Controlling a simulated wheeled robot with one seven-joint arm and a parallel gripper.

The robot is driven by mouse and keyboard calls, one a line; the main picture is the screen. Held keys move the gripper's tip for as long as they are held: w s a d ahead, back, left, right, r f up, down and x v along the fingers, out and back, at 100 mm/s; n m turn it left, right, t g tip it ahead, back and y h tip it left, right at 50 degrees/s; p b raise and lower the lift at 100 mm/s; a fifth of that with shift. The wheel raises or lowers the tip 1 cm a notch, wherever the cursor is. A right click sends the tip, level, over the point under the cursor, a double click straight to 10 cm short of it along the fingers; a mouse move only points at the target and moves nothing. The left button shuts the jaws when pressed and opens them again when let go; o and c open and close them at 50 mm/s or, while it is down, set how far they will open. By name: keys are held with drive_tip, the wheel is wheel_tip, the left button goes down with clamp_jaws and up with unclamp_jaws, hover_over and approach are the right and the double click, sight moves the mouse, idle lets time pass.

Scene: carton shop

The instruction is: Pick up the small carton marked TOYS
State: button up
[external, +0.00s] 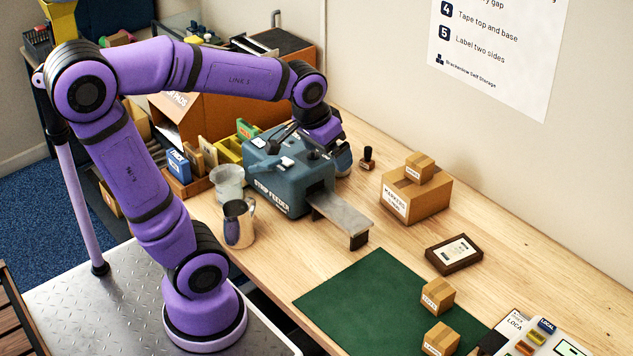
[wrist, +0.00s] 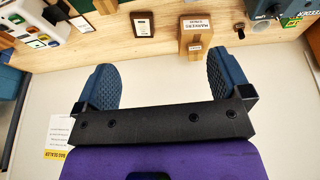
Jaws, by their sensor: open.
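Three small brown cartons with white labels are in the external view, and their print is too small to read, so I cannot tell which is marked TOYS. One small carton (external: 420,167) sits on top of a larger carton (external: 415,198). A second small carton (external: 438,295) and a third small carton (external: 441,339) stand on the green mat (external: 365,300). My gripper (external: 343,160) is high behind the strip feeder, its fingers mostly hidden there. In the wrist view my gripper (wrist: 163,80) is open and empty, facing the wall, apart from all cartons.
The strip feeder (external: 285,170) with its metal outlet stands left of the larger carton. A metal jug (external: 238,224), a hand stamp (external: 367,158) and a dark framed card (external: 454,254) stand or lie around. A label device (external: 540,335) is at the right. The wood between is clear.

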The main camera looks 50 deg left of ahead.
drive_tip(key=w+d+f+g, duration=0.1)
drive_tip(key=w+d+f, duration=0.35)
drive_tip(key=w, duration=0.25)
drive_tip(key=g, duration=0.3)
hover_over(440, 288)
drive_tip(key=shift+m+y, duration=0.3)
drive_tip(key=f, duration=2.2)
drive_tip(key=shift+s+a, duration=0.2)
drive_tip(key=shift+s, duration=0.15)
wheel_tip(440, 288, down, 6)
drive_tip(key=shift+d, duration=0.1)
drive_tip(key=shift+w+d+f, duration=0.1)
drive_tip(key=shift+w+f, duration=0.05)
drive_tip(key=shift+f, duration=1.1)
drive_tip(key=shift+w+d+f, duration=0.1)
drive_tip(key=shift+w+f, duration=0.05)
drive_tip(key=shift+f, duration=1.1)
drive_tip(key=c, duration=1)
